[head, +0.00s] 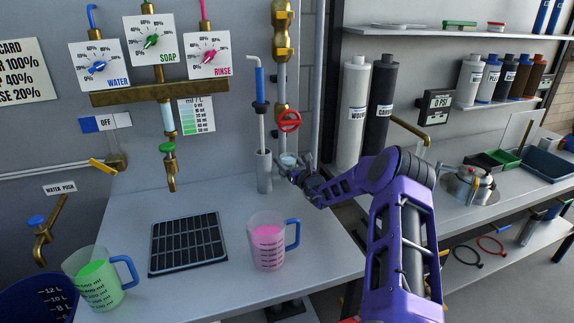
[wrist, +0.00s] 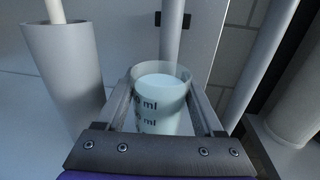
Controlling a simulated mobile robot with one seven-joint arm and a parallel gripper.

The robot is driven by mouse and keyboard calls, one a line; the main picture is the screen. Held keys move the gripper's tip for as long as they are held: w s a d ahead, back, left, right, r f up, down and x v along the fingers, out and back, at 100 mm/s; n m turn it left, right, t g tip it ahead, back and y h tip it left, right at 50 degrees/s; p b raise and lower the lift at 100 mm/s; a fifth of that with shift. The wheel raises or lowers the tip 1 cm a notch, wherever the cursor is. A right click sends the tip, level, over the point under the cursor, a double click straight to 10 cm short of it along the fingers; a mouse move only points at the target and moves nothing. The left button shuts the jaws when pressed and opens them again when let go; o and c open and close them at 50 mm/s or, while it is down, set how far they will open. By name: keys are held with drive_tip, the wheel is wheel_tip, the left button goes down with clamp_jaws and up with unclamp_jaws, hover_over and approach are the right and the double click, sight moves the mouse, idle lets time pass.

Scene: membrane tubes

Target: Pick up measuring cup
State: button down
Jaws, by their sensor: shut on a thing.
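A small clear measuring cup (wrist: 160,97) with dark ml markings and pale bluish liquid stands upright between the two fingers of my gripper (wrist: 175,100) in the wrist view. The fingers are shut on its sides. In the head view, my gripper (head: 296,174) is at the back of the bench, and the cup (head: 288,160) shows small beside it, partly hidden. A larger measuring cup with pink liquid (head: 267,242) and a blue handle stands on the front of the bench. Another with green liquid (head: 98,278) stands at the front left corner.
A grey cylinder (head: 264,172) holding a rod stands just left of my gripper; it also shows in the wrist view (wrist: 66,80). A vertical pipe stands behind the cup. A black drain grate (head: 188,243) lies on the bench under a brass tap (head: 170,165). The bench middle is clear.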

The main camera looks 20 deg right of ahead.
drive_tip(key=shift+r, duration=2.7)
drive_tip(key=s, duration=1.9)
drive_tip(key=shift+s, duration=0.25)
drive_tip(key=shift+s+a, duration=0.15)
